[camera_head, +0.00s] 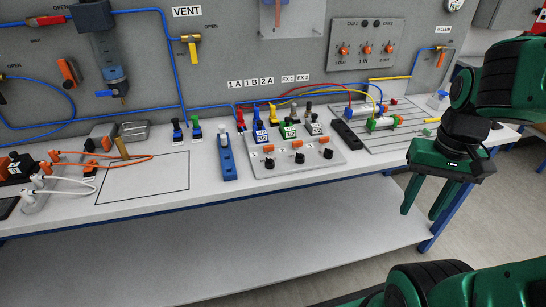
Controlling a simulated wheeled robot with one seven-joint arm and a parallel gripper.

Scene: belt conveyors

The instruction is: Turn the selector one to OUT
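A grey wall panel (366,32) at the upper right carries a row of orange-handled selectors: a left one (343,49), a middle one (366,48) and a right one (390,47). Small labels sit under them, seeming to include OUT and IN, but they are too small to read surely. I cannot tell which is selector one or how its handle is set. My gripper (422,213) hangs at the right, fingers down and apart, empty. It is in front of the bench's right end, well below and right of the panel, touching nothing.
The bench (150,200) holds a valve block (292,150) with black knobs, a blue holder (227,160) and cylinders (385,122) with hoses. A yellow-handled valve (437,47) is right of the panel. Blue pipes run along the wall.

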